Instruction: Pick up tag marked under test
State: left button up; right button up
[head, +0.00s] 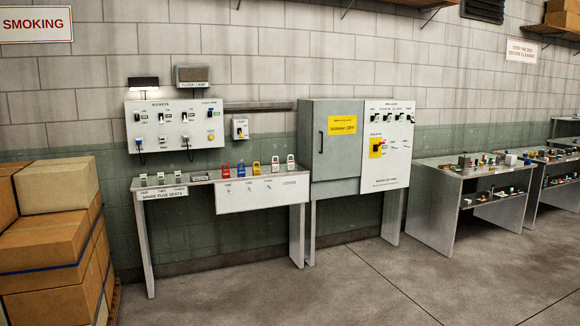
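No tag that I can read as "under test" shows; most lettering is too small to make out. A narrow grey bench (262,194) stands against the wall at centre left. On its right half stand a red padlock-like piece (226,171), a blue one (241,170), a yellow one (256,168), another red one (275,166) and a pale one (290,164). Small pale pieces (160,178) stand at its left end above a "spare fuse seats" label (165,192). Neither of my grippers is in view.
A white switch panel (175,133) hangs above the bench. A grey cabinet (338,150) with a yellow label stands to its right, then a table of small parts (450,172). Stacked cartons (45,240) fill the left. The floor (330,285) in front is clear.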

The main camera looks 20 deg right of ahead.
aim_at(290, 164)
jog(key=i+l+z, duration=0.35)
jog(key=i, duration=0.25)
jog(key=i+l+z, duration=0.35)
jog(key=i, duration=0.3)
jog(key=i+z, duration=0.3)
jog(key=i, duration=0.3)
jog(key=i+u, duration=0.1)
jog(key=i, duration=0.7)
jog(key=i+l, duration=0.15)
jog(key=i, duration=0.65)
jog(key=i+l+u, duration=0.15)
jog(key=i, duration=0.65)
jog(key=i+l+u, duration=0.15)
jog(key=i+u, duration=0.3)
jog(key=i+l+u, duration=0.3)
jog(key=u, duration=0.15)
jog(key=i+l+u, duration=0.65)
jog(key=l+u, duration=0.2)
jog(key=l, duration=0.15)
jog(key=i+l+u, duration=0.15)
jog(key=l, duration=0.15)
jog(key=l+u, duration=0.15)
jog(key=l, duration=0.1)
